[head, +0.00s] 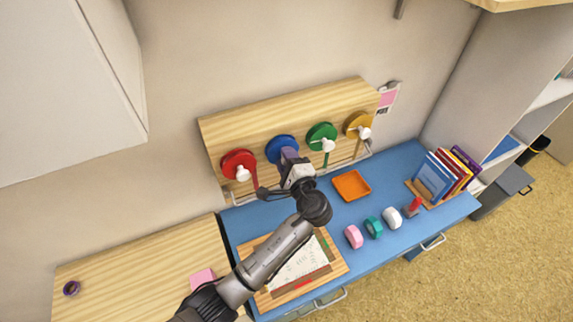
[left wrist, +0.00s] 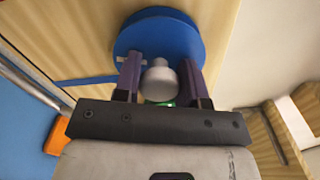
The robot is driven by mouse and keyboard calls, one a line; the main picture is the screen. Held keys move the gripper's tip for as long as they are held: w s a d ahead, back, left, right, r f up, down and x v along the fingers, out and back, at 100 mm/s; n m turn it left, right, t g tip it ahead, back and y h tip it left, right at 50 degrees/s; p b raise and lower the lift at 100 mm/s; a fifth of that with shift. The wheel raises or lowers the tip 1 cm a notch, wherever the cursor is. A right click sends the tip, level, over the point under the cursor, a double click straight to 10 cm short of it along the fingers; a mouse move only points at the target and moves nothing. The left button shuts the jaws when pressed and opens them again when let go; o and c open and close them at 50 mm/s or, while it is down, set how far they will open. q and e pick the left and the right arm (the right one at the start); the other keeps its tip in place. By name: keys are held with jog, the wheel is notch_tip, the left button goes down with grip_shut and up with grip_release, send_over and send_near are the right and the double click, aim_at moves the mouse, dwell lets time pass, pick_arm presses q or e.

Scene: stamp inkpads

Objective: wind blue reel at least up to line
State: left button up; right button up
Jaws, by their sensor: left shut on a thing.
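The blue reel (head: 281,145) is on the upright wooden board, between the red and green reels. In the left wrist view the blue reel (left wrist: 190,35) fills the top middle, with a white knob (left wrist: 159,80) on its face. A blue strip (left wrist: 85,82) runs left from it across the wood. My left gripper (head: 290,155) is at the blue reel and hides its knob in the head view. Its two dark purple fingers (left wrist: 161,75) stand either side of the knob, shut on it. I cannot make out the line. My right gripper is not in view.
A red reel (head: 238,163), a green reel (head: 321,136) and a yellow reel (head: 357,124) share the wooden board (head: 290,108). An orange tray (head: 351,185) lies on the blue desk (head: 395,170), near several tape rolls and upright books (head: 440,173). My left arm crosses above a framed sheet (head: 305,265).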

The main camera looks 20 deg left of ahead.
pick_arm(q)
jog(key=shift+f+n+b, duration=0.15)
jog(key=shift+n+b, duration=0.65)
jog(key=shift+n, duration=0.1)
jog(key=shift+n+b, duration=0.45)
jog(key=shift+n, duration=0.05)
jog(key=o, duration=0.9)
jog(key=shift+b+v, duration=0.5)
jog(key=shift+v, duration=3.3)
